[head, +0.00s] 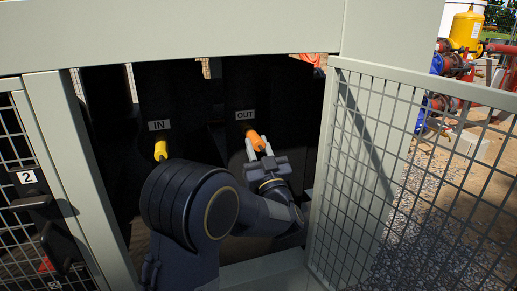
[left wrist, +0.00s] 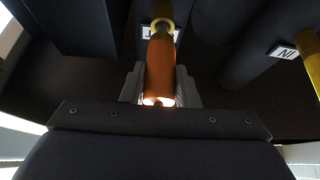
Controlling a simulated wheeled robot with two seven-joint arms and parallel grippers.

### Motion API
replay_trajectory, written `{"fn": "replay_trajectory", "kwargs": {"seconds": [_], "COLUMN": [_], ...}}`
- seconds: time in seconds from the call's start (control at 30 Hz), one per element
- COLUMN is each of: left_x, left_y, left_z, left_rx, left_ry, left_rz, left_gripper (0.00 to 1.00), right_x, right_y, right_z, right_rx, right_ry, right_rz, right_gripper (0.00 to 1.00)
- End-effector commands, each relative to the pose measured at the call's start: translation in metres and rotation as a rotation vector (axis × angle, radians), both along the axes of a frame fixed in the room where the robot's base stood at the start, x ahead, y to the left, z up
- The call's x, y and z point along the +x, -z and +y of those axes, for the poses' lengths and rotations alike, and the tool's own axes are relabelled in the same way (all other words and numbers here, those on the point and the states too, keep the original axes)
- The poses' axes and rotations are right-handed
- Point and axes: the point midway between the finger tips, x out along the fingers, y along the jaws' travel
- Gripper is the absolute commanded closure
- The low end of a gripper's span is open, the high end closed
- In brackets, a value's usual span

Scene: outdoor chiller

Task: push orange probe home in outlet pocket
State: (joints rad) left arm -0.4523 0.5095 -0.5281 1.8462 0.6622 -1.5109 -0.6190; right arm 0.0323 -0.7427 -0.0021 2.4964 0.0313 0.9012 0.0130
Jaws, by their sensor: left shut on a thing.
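The orange probe (head: 257,140) is in my left gripper (head: 259,150), below the OUT label (head: 244,115) on a dark pipe in the head view. In the left wrist view the probe (left wrist: 160,70) lies between the two grey fingers of the gripper (left wrist: 160,88), which are shut on it. Its far end meets a yellow ring, the outlet pocket (left wrist: 162,24); I cannot tell how deep it sits. A yellow piece (head: 160,149) shows below the IN label (head: 159,125). My right gripper is not in view.
A pale frame surrounds the opening, with its top beam (head: 170,35) above my arm. A mesh panel (head: 375,170) stands to the right and a mesh door with a number 2 plate (head: 27,177) to the left. Gravel and red pipework lie outside.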

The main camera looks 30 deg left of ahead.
Motion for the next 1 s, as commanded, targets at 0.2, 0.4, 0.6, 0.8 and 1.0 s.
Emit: {"fn": "replay_trajectory", "kwargs": {"seconds": [0.2,0.4,0.6,0.8,1.0], "left_x": [0.004,0.008,0.012,0.015,0.015], "left_y": [0.000,0.000,0.000,0.000,0.000], "left_z": [0.006,0.010,0.015,0.018,0.017], "left_rx": [0.000,0.000,0.000,0.001,0.000], "left_ry": [-0.001,-0.002,-0.001,0.000,0.000], "left_rz": [0.000,-0.001,0.000,-0.001,0.000], "left_gripper": [1.00,1.00,1.00,1.00,0.57], "right_x": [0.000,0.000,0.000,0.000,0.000], "right_y": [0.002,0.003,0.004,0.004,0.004], "right_z": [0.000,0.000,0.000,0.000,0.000], "right_rx": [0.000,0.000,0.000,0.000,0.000], "right_ry": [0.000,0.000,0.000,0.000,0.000], "right_rz": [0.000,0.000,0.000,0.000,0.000], "right_gripper": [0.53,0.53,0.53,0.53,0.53]}}
